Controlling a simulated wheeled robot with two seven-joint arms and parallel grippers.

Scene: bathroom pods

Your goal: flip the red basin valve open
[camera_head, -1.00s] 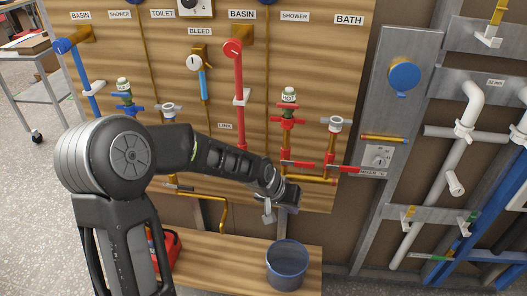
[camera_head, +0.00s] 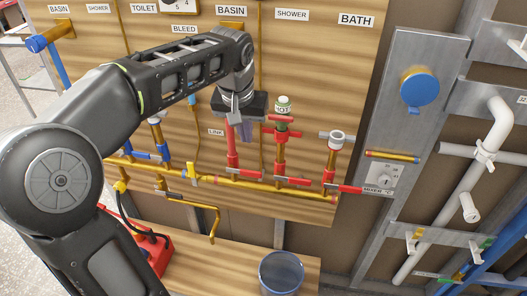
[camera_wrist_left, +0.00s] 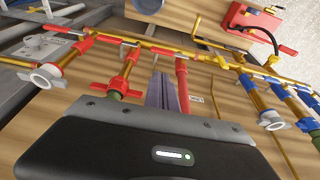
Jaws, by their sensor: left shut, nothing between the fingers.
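The red basin pipe (camera_head: 232,150) runs down the wooden panel below the right BASIN label (camera_head: 230,11). Its lower end meets a copper pipe near a small metal fitting; I cannot tell the lever's position there. The round red top seen earlier is hidden behind my arm. My left gripper (camera_head: 246,134) points down in front of the red pipe, shut and empty. In the left wrist view, its fingers (camera_wrist_left: 161,91) appear beside the red pipe (camera_wrist_left: 182,82); I cannot tell whether they touch. My right gripper is not in view.
The hot shower valve (camera_head: 282,133) and bath valve (camera_head: 335,155) stand to the right, with red levers (camera_head: 294,181) near their bases. A copper pipe (camera_head: 262,186) crosses the panel. A bucket (camera_head: 281,273) and a red toolbox-like object (camera_head: 150,250) are below.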

